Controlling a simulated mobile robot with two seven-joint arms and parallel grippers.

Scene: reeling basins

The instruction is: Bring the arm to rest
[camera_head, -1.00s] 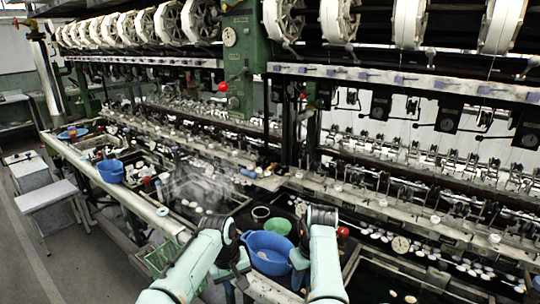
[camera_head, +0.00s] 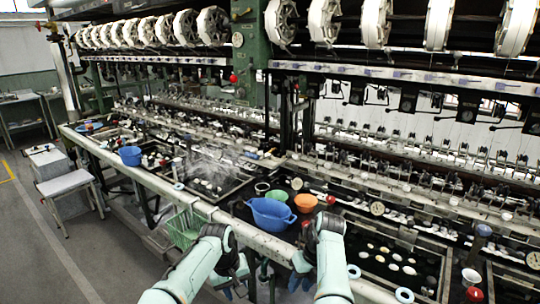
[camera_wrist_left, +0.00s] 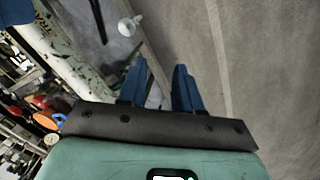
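My left gripper (camera_head: 235,284) hangs low in front of the bench's front rail in the head view. In the left wrist view its two blue fingers (camera_wrist_left: 160,88) are apart, with only grey floor between them. My right gripper (camera_head: 301,281) is also low by the rail, to the right of the left one. Its blue fingers are small and partly hidden by my wrist, so their opening is unclear. A blue two-handled tub (camera_head: 271,215) stands on the bench beyond both grippers, apart from them.
A green crate (camera_head: 184,229) is left of my left arm. The pale front rail (camera_head: 250,239) runs close to both grippers. Open floor (camera_head: 105,255) lies at left.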

